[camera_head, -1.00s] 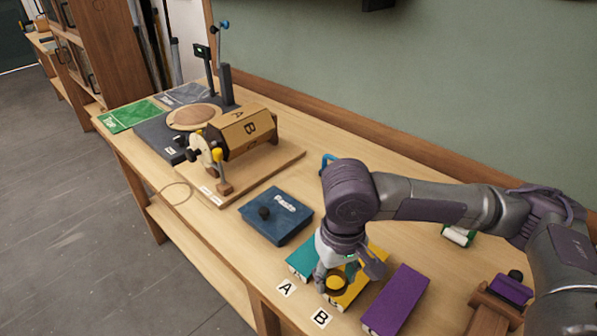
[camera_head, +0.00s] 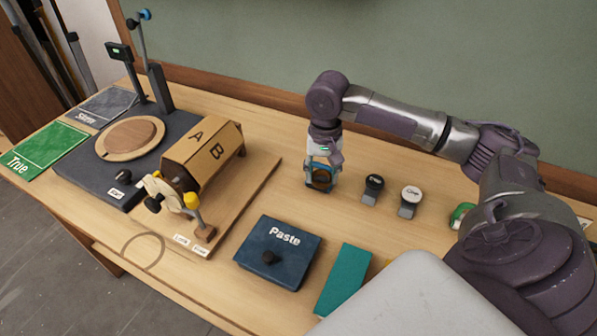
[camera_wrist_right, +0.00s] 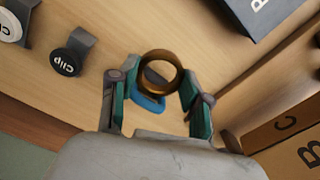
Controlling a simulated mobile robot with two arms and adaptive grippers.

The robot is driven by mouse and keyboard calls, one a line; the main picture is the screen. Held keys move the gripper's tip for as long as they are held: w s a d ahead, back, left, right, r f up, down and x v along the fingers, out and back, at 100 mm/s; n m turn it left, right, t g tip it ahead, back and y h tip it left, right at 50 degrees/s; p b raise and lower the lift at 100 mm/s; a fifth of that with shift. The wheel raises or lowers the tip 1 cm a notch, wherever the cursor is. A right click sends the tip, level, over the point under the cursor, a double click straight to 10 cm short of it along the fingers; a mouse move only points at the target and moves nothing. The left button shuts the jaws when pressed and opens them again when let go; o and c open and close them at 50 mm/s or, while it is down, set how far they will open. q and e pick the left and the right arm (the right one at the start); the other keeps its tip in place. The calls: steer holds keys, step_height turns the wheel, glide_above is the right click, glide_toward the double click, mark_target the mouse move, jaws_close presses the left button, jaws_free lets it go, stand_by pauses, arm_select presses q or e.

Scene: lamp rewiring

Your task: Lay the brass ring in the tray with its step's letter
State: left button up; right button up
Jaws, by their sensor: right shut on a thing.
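My right gripper (camera_head: 320,180) is over the back middle of the table, to the right of the lettered drum (camera_head: 205,152). In the right wrist view its fingers are shut on the brass ring (camera_wrist_right: 144,67), with the round opening facing the camera. My left gripper is not in view.
A dark blue Paste box (camera_head: 283,240) stands in front of the drum. Two clips, one black-topped (camera_head: 373,187) and one white-topped (camera_head: 411,194), stand right of the gripper. A turntable (camera_head: 130,138) and green True mat (camera_head: 45,150) are at left. My arm hides the front right.

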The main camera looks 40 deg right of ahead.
steer(key=p, duration=0.2)
glide_above(282, 207)
step_height(282, 207, down, 6)
steer(key=shift+r, duration=0.2)
step_height(282, 207, down, 4)
steer(key=shift+d+r, duration=0.1)
steer(key=shift+f, duration=0.2)
steer(key=o, duration=1.1)
steer(key=shift+f, duration=0.1)
